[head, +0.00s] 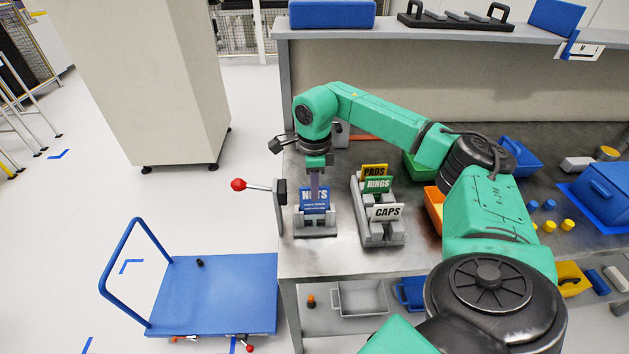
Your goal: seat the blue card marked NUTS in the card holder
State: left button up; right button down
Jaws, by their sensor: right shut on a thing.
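The blue card marked NUTS (314,207) is upright at a small grey card holder (316,229) near the left end of the metal table. My right gripper (315,188) points down from above and is shut on the card's top edge. The card's lower edge meets the holder in this view; I cannot tell whether it is fully down in the slot. My left gripper is not in view.
A grey rack (377,234) with PADS, RINGS and CAPS cards stands just right of the holder. A red-knobbed lever (239,185) juts out at the table's left edge. Bins (601,188) and small parts lie to the right. A blue trolley (215,290) stands below left.

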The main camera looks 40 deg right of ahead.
jog(key=shift+f+b, duration=1.05)
jog(key=shift+f, duration=0.55)
jog(key=c, duration=0.9)
grip_release()
jog(key=shift+r, duration=0.15)
jog(key=shift+r+p, duration=1.95)
jog(key=shift+r, duration=0.2)
